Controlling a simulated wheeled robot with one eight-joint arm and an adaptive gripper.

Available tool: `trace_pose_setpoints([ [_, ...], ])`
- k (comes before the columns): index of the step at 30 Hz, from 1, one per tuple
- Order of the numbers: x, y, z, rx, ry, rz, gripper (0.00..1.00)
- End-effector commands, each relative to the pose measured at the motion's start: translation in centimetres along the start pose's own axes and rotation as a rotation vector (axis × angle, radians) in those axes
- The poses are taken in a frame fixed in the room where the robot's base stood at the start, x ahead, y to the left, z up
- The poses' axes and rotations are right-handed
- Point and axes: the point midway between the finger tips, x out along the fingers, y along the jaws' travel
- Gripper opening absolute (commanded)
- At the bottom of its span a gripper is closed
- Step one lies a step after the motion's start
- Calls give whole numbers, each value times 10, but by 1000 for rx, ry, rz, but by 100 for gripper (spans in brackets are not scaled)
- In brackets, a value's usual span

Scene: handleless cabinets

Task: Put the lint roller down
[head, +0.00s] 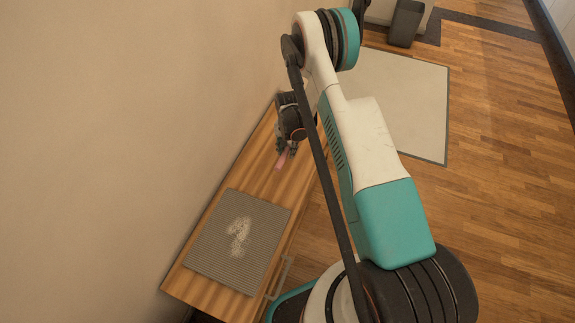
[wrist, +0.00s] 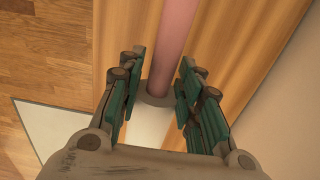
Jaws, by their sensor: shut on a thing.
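The lint roller (wrist: 173,42) has a pink handle, a grey collar and a white roll. My gripper (wrist: 162,64) is shut on it, with the teal-padded fingers on either side of the handle near the collar. In the head view my gripper (head: 287,148) points down over the far part of a wooden bench (head: 262,180). The pink handle (head: 281,161) sticks out below the fingers there. I cannot tell whether the roller touches the bench top. The white roll is hidden in the head view.
A grey ribbed mat (head: 265,222) with a patch of white specks (head: 240,236) lies on the near part of the bench. A bar handle (head: 281,278) is on its right side. A wall (head: 120,130) runs along the left. Bare wood lies between mat and gripper.

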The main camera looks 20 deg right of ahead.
Motion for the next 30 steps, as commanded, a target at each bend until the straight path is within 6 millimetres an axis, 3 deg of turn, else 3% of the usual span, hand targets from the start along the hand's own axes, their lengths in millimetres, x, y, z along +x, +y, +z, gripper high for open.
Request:
trace_pose_setpoints([
  [1,17,0,0,0,0,0,10],
  [4,35,0,0,-1,0,0,10],
  [14,60,0,0,-1,0,0,10],
  [21,93,0,0,-1,0,0,10],
  [30,94,0,0,-1,0,0,10],
])
